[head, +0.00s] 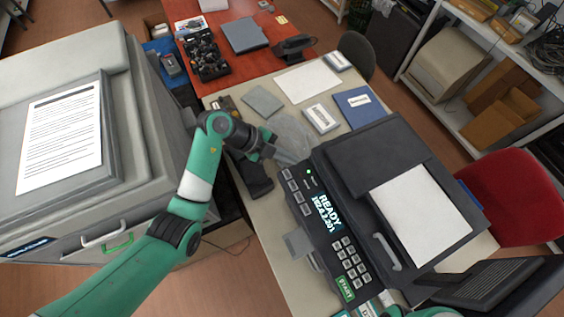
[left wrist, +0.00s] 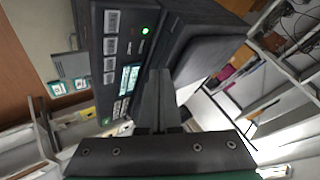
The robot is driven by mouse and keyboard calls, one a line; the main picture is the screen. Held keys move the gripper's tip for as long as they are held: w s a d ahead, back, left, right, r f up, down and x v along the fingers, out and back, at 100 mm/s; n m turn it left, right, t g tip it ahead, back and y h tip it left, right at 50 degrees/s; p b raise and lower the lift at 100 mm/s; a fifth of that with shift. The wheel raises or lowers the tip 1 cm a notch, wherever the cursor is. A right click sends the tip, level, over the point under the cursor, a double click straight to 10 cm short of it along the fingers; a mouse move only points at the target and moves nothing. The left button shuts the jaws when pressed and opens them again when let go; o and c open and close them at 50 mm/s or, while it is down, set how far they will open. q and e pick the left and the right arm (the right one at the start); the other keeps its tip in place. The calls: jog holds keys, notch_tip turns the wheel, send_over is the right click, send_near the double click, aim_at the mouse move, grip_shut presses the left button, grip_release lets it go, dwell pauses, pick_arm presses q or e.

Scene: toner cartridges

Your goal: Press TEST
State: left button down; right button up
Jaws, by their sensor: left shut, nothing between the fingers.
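A dark printer (head: 350,150) stands on the beige table, with a control panel along its left side. The lit display (head: 327,210) reads READY, with a second line hard to read. The buttons also show in the left wrist view (left wrist: 110,46). A green light (head: 309,171) glows beside them. My left gripper (head: 292,157) is shut and empty near the panel's far end; contact is unclear. My right gripper is not visible.
A keypad (head: 351,259) and green START button (head: 345,288) sit at the panel's near end. White paper (head: 420,213) lies on the printer. A blue book (head: 358,105) and white box (head: 321,118) lie behind it. A large grey machine (head: 85,215) stands left.

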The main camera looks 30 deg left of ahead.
pick_arm(q)
jog(key=shift+s+a+r+n, duration=0.15)
jog(key=shift+a+r, duration=0.1)
jog(key=shift+a, duration=0.2)
jog(key=shift+s+a+r+n, duration=0.1)
jog(key=shift+a+r+n, duration=0.1)
jog(key=shift+a, duration=0.2)
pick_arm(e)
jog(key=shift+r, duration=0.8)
pick_arm(q)
jog(key=b, duration=0.9)
send_over(283, 173)
notch_tip(283, 173, down, 7)
jog(key=shift+r, duration=0.1)
jog(key=shift+f, duration=1)
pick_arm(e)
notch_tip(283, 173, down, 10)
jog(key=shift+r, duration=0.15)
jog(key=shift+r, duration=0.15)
